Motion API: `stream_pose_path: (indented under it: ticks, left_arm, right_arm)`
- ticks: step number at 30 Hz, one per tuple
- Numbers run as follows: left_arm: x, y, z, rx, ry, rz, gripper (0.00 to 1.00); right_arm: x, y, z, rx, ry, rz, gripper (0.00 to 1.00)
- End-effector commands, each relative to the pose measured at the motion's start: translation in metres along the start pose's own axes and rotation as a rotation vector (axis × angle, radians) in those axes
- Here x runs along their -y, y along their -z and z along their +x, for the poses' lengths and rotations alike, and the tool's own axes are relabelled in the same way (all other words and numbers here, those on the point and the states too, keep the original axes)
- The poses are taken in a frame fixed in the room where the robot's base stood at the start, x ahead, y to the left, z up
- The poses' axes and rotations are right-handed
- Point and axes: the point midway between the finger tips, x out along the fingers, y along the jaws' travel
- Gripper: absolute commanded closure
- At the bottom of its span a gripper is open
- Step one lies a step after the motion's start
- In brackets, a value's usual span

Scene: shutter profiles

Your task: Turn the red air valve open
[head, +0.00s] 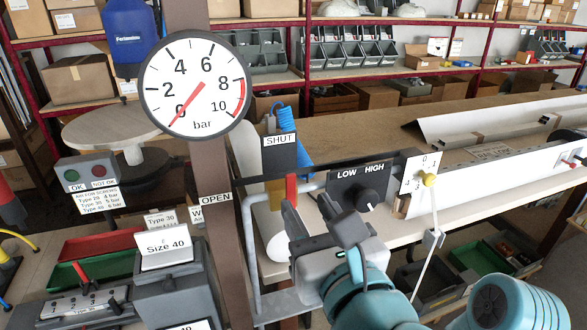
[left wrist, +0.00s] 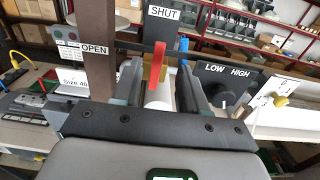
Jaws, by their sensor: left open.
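The red air valve handle (head: 291,188) stands upright just below the SHUT label (head: 279,141). The OPEN label (head: 216,198) is to its left on the brown post. My left gripper (head: 308,208) is open in front of the handle. In the left wrist view the red handle (left wrist: 158,62) shows between the two spread fingers (left wrist: 160,78), with gaps on both sides. I cannot tell how deep it sits between them. The round pressure gauge (head: 197,84) has its red needle at 0 bar. My right gripper is not in view.
A LOW/HIGH knob box (head: 358,190) stands close to the right of my gripper, with a yellow-knobbed lever (head: 429,180) beyond it. The brown post (head: 205,165) is to the left. A Size 40 box (head: 166,247) and red and green trays (head: 95,255) lie lower left.

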Motion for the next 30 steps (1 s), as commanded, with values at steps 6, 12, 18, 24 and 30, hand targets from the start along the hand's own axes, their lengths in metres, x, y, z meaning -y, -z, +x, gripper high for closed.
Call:
stream_pose_path:
  ticks: [6, 12, 18, 24, 30]
  left_arm:
    - [0.0, -0.002, 0.053, -0.003, -0.004, 0.001, 0.57]
    - [0.003, -0.001, 0.086, -0.003, 0.0, 0.0, 0.57]
    - [0.006, 0.001, 0.098, -0.003, 0.004, 0.0, 0.57]
    - [0.006, 0.001, 0.098, -0.002, 0.005, -0.001, 0.57]
    - [0.006, 0.001, 0.098, -0.002, 0.004, -0.001, 1.0]
  right_arm:
    - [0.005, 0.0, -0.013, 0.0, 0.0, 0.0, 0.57]
    - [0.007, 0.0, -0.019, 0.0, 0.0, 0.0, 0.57]
    - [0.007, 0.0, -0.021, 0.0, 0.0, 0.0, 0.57]
    - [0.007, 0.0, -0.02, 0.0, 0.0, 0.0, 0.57]
    - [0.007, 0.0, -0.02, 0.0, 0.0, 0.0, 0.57]
